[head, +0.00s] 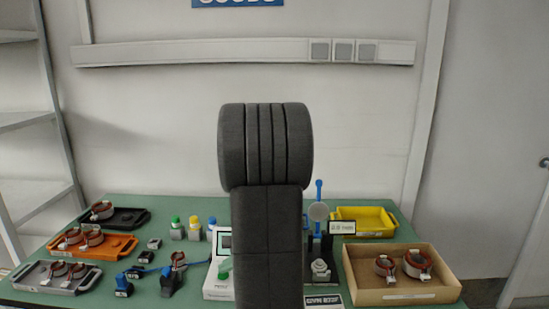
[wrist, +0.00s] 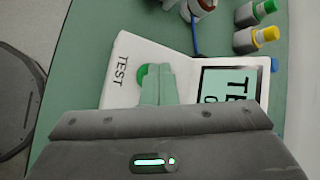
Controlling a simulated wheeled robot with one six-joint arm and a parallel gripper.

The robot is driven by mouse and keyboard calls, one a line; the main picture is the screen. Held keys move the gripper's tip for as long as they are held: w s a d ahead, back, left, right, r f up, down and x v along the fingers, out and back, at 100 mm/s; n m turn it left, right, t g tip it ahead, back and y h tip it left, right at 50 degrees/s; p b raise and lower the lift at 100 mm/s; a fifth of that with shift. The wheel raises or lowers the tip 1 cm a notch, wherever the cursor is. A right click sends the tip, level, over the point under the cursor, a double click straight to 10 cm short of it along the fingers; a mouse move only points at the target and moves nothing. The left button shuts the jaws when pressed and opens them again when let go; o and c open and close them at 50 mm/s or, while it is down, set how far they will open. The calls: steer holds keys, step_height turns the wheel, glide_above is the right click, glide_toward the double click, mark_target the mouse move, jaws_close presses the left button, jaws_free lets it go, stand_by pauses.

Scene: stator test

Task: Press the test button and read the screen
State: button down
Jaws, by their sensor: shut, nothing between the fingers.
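The white tester (wrist: 130,50) lies below my gripper in the wrist view, with the word TEST printed beside a round green button (wrist: 141,76). My gripper (wrist: 158,70) is shut and empty. Its fingertips overlap the right part of the button; I cannot tell whether they touch it. The screen (wrist: 222,82) is lit pale green with large dark letters starting "TE"; my gripper body hides the rest. In the head view my arm covers much of the tester (head: 215,292), leaving part of its screen and the green button (head: 223,270) visible.
Green, yellow and blue-capped bottles (head: 194,228) stand behind the tester. Blue clamps (head: 170,282) are at its left. A stand with a blue lever (head: 319,190) is at its right. Trays with copper-wound stators (head: 90,238) and a cardboard box (head: 400,298) flank the green table.

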steer(key=shift+r+p, duration=0.35)
steer(key=shift+r, duration=0.15)
step_height(320, 180, up, 6)
steer(key=p, duration=0.5)
